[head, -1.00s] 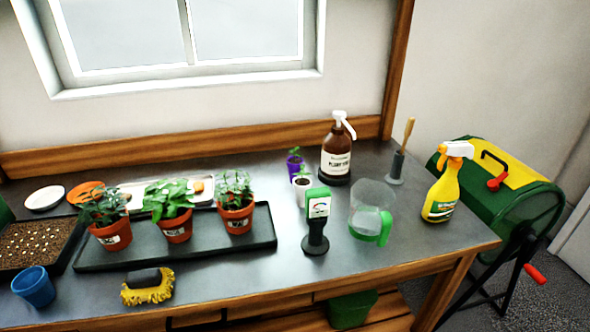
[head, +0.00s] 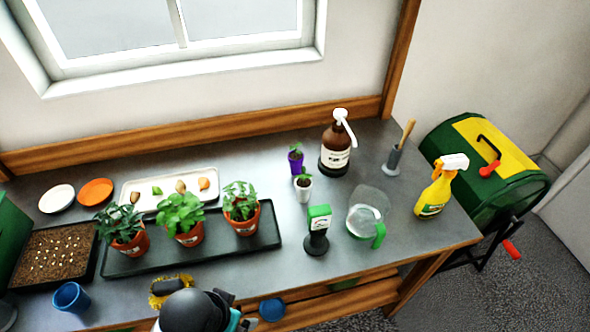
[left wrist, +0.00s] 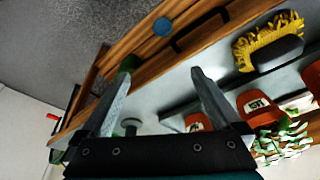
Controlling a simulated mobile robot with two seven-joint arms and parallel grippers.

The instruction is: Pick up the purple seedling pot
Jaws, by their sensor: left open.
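The purple seedling pot (head: 296,163) stands upright on the bench with a small green seedling in it, left of the brown pump bottle. A white seedling pot (head: 303,192) stands just in front of it. My left arm shows at the bottom edge of the head view, well in front of and to the left of the purple pot. My left gripper (left wrist: 165,72) is open and empty in the left wrist view, its two fingers spread above the bench front. I cannot make out the purple pot in the left wrist view. My right gripper is not in view.
Three plants stand on a dark tray (head: 262,238). A yellow brush (head: 160,291) lies at the front.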

